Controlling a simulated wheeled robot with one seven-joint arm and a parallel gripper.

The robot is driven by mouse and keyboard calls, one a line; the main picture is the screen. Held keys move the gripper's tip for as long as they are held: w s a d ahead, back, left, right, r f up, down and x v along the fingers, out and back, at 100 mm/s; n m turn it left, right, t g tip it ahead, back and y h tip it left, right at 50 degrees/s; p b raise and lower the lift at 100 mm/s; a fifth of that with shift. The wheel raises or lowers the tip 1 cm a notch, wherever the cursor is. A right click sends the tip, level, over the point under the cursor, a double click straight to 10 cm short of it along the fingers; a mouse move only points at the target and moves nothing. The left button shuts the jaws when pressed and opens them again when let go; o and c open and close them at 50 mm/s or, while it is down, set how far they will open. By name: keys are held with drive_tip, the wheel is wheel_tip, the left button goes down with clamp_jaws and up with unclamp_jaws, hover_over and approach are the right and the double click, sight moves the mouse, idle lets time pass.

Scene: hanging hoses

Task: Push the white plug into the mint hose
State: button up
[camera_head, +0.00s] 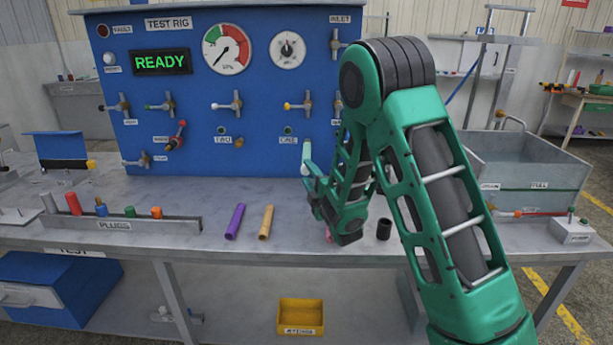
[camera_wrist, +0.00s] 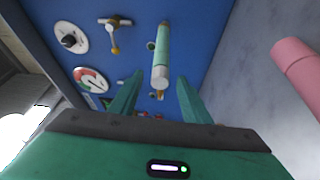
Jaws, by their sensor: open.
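The mint hose (camera_head: 307,152) hangs in front of the blue panel, just above my gripper; its pale body shows in the wrist view (camera_wrist: 162,58). A whitish piece, which looks like the white plug (camera_wrist: 159,82), is at the hose's near end, in line with it. How deep it sits I cannot tell. My gripper (camera_head: 309,178) is open. In the wrist view its two green fingers (camera_wrist: 158,80) stand apart on either side of the whitish end, with visible gaps and no clear contact.
The blue test panel (camera_head: 200,85) with valves and gauges stands behind. A plug rack (camera_head: 120,225) holds several coloured plugs. A purple hose (camera_head: 235,221) and a tan hose (camera_head: 266,222) lie on the bench. A black cup (camera_head: 384,229) and grey tub (camera_head: 530,183) are right. A pink cylinder (camera_wrist: 300,70) is near.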

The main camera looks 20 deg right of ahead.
drive_tip(key=s+f, duration=0.1)
drive_tip(key=s, duration=0.8)
drive_tip(key=shift+s+d, duration=0.2)
drive_tip(key=shift+d, duration=0.25)
drive_tip(key=s+d+f+m+g+h, duration=0.1)
drive_tip(key=s+d+m+g+h, duration=0.15)
drive_tip(key=d+m+g, duration=0.55)
drive_tip(key=s+d+m+g+h, duration=0.3)
drive_tip(key=s+d+m, duration=0.2)
drive_tip(key=s+d, duration=0.55)
drive_tip(key=s+a+r+m+g+y, duration=0.1)
drive_tip(key=s+m+g, duration=0.3)
drive_tip(key=s, duration=1.1)
drive_tip(key=s+a+r+m+g+y, duration=0.1)
drive_tip(key=s+m, duration=0.6)
drive_tip(key=s, duration=0.8)
drive_tip(key=a+g+y, duration=0.1)
drive_tip(key=g+y, duration=0.1)
drive_tip(key=g, duration=0.1)
drive_tip(key=shift+a+m, duration=0.15)
drive_tip(key=shift+m, duration=0.15)
drive_tip(key=shift+w, duration=0.1)
